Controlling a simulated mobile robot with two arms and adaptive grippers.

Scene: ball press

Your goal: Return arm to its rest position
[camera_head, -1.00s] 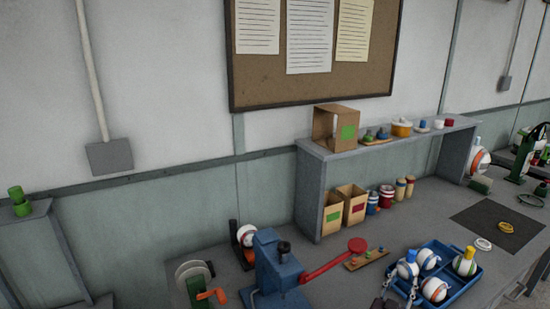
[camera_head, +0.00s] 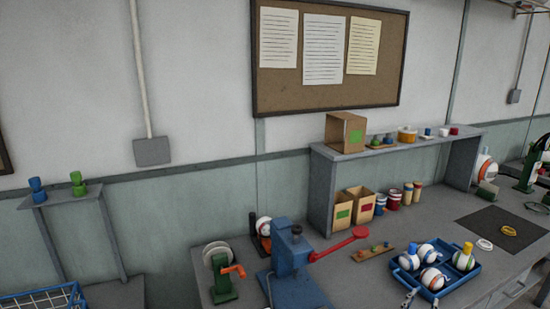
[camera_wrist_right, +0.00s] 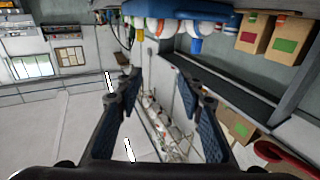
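My right gripper (camera_head: 410,298) shows only as a small part at the bottom edge of the head view, just in front of the blue tray (camera_head: 447,289). In the right wrist view the right gripper (camera_wrist_right: 158,72) is open, with its two dark fingers apart and nothing between them. The tray holds several white balls with coloured bands (camera_head: 431,278). It lies near the bench's front edge, apart from the gripper as far as I can tell. My left gripper is out of view.
The blue press (camera_head: 290,262) with its red lever (camera_head: 340,243) stands on the grey bench left of the tray. A raised shelf (camera_head: 400,146) runs behind. A blue wire crate (camera_head: 45,303) is at the bottom left. A dark mat (camera_head: 500,228) lies at the right.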

